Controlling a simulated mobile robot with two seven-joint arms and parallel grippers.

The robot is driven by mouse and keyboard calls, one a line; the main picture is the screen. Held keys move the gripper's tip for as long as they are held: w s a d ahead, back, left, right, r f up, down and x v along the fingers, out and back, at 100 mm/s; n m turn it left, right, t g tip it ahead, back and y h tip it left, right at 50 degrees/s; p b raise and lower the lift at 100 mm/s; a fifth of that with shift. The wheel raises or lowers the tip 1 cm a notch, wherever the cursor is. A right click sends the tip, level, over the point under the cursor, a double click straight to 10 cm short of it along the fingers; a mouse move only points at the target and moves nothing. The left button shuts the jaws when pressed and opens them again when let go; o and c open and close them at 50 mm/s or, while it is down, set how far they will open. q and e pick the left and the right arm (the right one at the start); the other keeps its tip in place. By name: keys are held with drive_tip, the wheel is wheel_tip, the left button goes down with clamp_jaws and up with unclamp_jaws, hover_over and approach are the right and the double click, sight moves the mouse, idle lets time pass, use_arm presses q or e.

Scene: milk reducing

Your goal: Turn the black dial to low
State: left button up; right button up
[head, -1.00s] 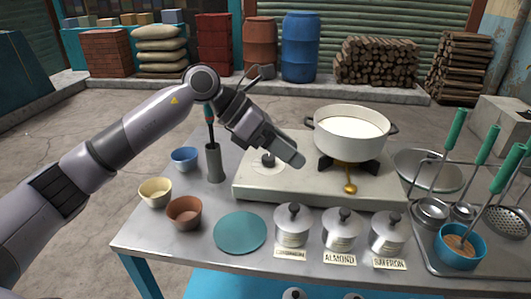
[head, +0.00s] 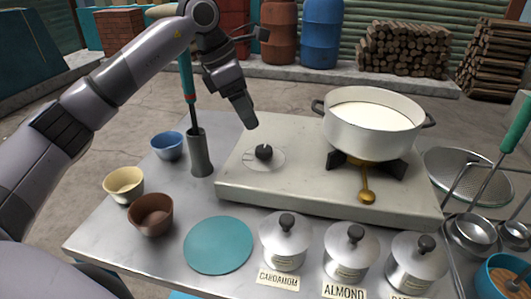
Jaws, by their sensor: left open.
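The black dial (head: 264,152) sits on a pale round plate on top of the left part of the white stove (head: 310,186). The dial is in full view, but the marks around it are too small to read. My left gripper (head: 246,120) is above and slightly left of the dial, pointing down and apart from it. It is open, and nothing shows in it. My right gripper is not in view.
A white pot of milk (head: 372,121) stands on the burner, with a brass knob (head: 367,196) in front. A grey cylinder (head: 200,153) holding a teal-handled tool stands left of the stove. Bowls, a teal disc (head: 218,245) and labelled canisters (head: 285,241) fill the front.

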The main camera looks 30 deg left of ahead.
sight(263, 148)
use_arm(q)
drive_tip(key=x, duration=0.2)
drive_tip(key=b+x, duration=0.1)
drive_tip(key=x, duration=0.5)
drive_tip(key=shift+s+a+f+b, duration=0.25)
drive_tip(key=shift+b, duration=0.05)
drive_tip(key=shift+w+d+f, duration=0.15)
drive_tip(key=shift+d+f, duration=0.05)
drive_tip(key=shift+f, duration=0.35)
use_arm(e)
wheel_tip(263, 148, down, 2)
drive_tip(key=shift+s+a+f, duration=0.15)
use_arm(q)
drive_tip(key=c, duration=1.1)
drive_tip(key=shift+o, duration=0.2)
